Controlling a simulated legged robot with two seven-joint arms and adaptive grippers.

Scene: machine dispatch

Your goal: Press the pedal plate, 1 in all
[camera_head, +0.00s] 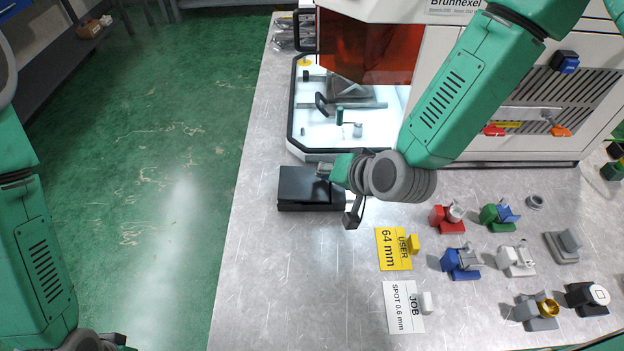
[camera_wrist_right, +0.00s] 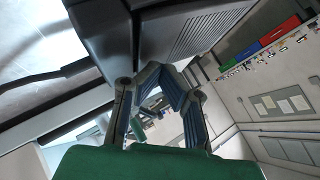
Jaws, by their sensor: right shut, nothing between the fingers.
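The pedal plate, a dark, flat, box-like block (camera_head: 306,190), lies on the metal bench in front of the machine. My right gripper (camera_head: 325,171) is shut and empty, with its tips at the upper right part of the pedal in the head view. Whether it touches the plate or hovers just above cannot be told. In the right wrist view the blue-padded fingers of my right gripper (camera_wrist_right: 165,85) show beside a large dark grey body. My left arm runs down the left edge of the head view; only a dark piece of its end shows, and the fingertips are hidden.
The engraving machine (camera_head: 480,105) stands behind, its lit bay holding a green-handled piece. A yellow card (camera_head: 393,250) and a white card (camera_head: 404,307) lie right of the pedal. Several coloured fixtures, including a red one (camera_head: 447,220), stand further right. The bench front-left is clear.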

